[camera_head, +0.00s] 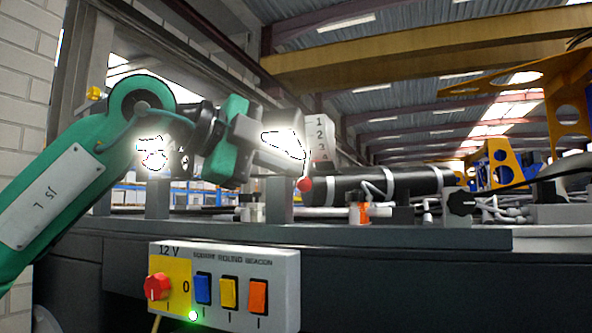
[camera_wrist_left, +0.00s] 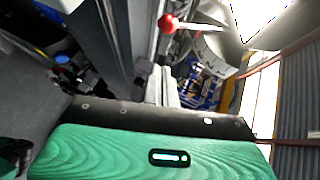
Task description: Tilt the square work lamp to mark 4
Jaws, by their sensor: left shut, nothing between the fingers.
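The square work lamp (camera_head: 283,143) glows white in the head view, partly hidden behind my left gripper (camera_head: 296,164). In the left wrist view the lit lamp (camera_wrist_left: 262,18) is at the top right, with a pale rod to a red ball knob (camera_wrist_left: 168,23). My left gripper is shut and empty, close beside the lamp and knob; contact cannot be told. My right gripper is not in view.
A second glowing lamp (camera_head: 152,152) is behind my left arm. A switch box (camera_head: 225,258) with a red knob and coloured rockers hangs on the bench front (camera_head: 400,237). A black cylinder (camera_head: 372,186) with pale straps lies right of the lamp. A yellow bracket (camera_head: 500,163) stands farther right.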

